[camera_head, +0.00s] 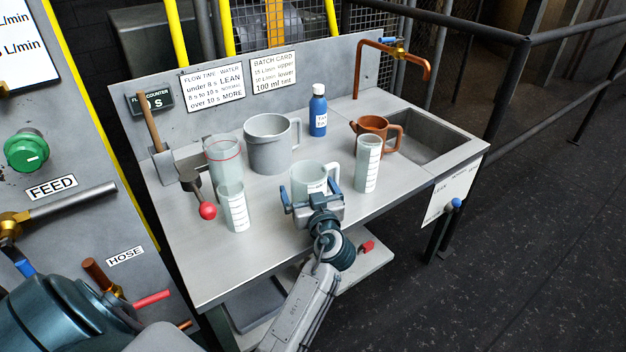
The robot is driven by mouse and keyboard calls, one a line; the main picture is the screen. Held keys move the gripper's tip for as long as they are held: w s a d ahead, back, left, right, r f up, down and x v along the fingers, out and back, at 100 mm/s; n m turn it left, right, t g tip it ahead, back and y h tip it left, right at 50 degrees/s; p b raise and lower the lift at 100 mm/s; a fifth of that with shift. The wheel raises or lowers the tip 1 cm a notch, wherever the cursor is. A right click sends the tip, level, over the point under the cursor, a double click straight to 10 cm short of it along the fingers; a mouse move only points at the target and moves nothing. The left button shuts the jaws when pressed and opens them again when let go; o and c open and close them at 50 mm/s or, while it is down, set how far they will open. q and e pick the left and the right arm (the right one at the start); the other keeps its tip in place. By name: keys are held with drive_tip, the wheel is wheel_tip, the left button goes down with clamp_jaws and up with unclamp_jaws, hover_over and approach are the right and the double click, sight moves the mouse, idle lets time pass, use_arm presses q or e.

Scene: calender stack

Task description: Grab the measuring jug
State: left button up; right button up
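The measuring jug (306,174) is a pale, translucent vessel with dark markings and a handle on its right side. It stands upright on the grey bench, and its lower part is hidden behind my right gripper. My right gripper (310,190) reaches in from the bottom of the view, just in front of the jug. Its blue-tipped fingers are spread apart at either side of the jug's front; I cannot tell if they touch it. My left gripper is not in view; only a dark teal part of that arm shows at the lower left.
A large grey pitcher (268,146), a blue bottle (318,115), a copper pot (372,134) and clear graduated cylinders (367,165) (234,208) surround the jug. A red-ringed clear vessel (222,158) and red-knobbed lever (207,210) stand left. The bench's front left (215,268) is clear.

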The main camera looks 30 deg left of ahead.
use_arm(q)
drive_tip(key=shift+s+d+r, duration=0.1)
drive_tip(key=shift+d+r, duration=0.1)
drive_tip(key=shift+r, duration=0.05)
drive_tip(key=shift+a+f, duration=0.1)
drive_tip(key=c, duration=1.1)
